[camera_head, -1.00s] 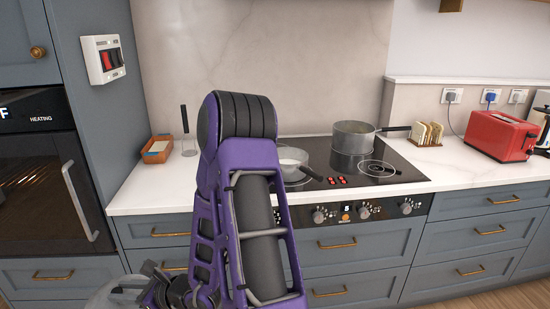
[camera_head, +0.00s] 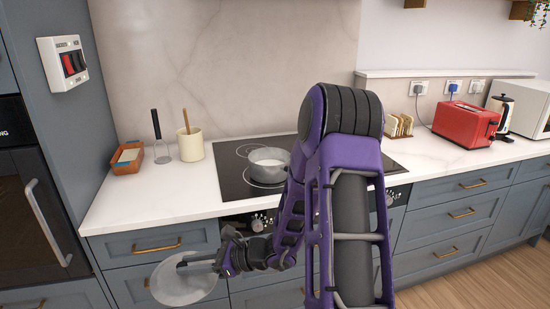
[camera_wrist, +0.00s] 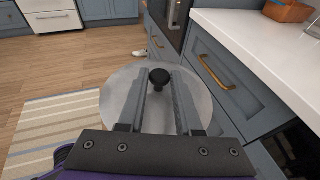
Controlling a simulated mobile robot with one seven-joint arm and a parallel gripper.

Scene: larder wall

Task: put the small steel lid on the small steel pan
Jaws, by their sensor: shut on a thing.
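The small steel lid (camera_head: 176,291) is a round, pale, see-through-looking disc with a black knob. It hangs in front of the drawers, below the worktop edge, left of the hob. My gripper (camera_head: 187,264) is shut on its knob; the wrist view shows the knob (camera_wrist: 160,78) between the fingertips and the lid (camera_wrist: 116,105) spread beyond them. The small steel pan (camera_head: 266,173) stands on the left part of the hob, uncovered, with something white inside. It is up and to the right of the lid. My arm hides the pan's right side.
The black hob (camera_head: 234,183) is partly behind my arm. A cream pot (camera_head: 190,146) with a wooden utensil, an upright dark-handled utensil (camera_head: 158,140) and a terracotta dish (camera_head: 127,158) stand left. The worktop (camera_head: 150,199) before them is clear. Drawer handles (camera_head: 157,248) jut out near the lid.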

